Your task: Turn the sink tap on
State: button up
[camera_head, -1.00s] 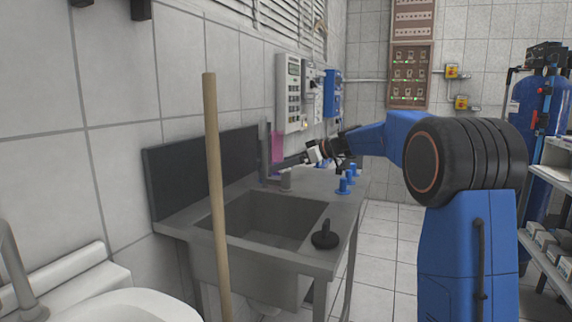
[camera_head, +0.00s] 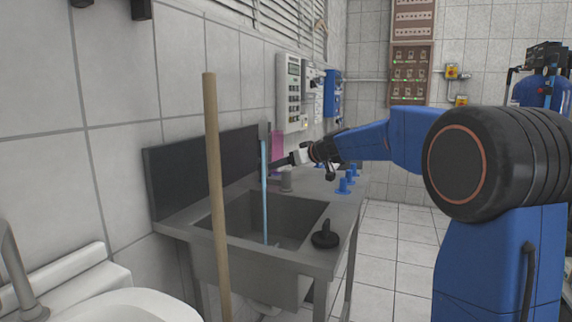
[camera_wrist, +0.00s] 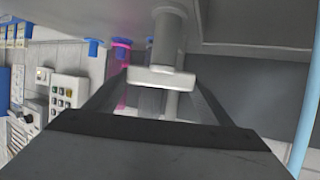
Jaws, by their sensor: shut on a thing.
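The steel sink (camera_head: 275,215) stands against the left wall. A pale blue stream of water (camera_head: 265,205) falls from the grey tap (camera_head: 264,131) into its basin. The stream also shows at the right edge of the wrist view (camera_wrist: 308,100). My gripper (camera_head: 273,164) is at the tap, reaching in from the right. In the wrist view, its dark fingers (camera_wrist: 160,88) are on either side of the light grey tap handle (camera_wrist: 162,76) and shut on it. The exact finger contact is hard to see.
A wooden pole (camera_head: 215,190) stands upright in front of the sink. A black plunger-like object (camera_head: 325,236) sits on the sink's front right rim. Blue fittings (camera_head: 343,186) stand on the right counter. Wall control boxes (camera_head: 291,92) hang behind.

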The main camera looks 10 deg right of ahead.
jog(key=shift+m+t+h, duration=0.6)
jog(key=shift+m+h, duration=0.6)
jog(key=shift+h, duration=0.1)
jog(key=shift+m+h, duration=0.6)
jog(key=shift+h, duration=0.1)
jog(key=o, duration=1)
jog(key=shift+o, duration=0.2)
jog(key=v, duration=1.7)
jog(key=shift+s+d, duration=0.15)
jog(key=shift+s, duration=0.1)
jog(key=shift+f, duration=0.1)
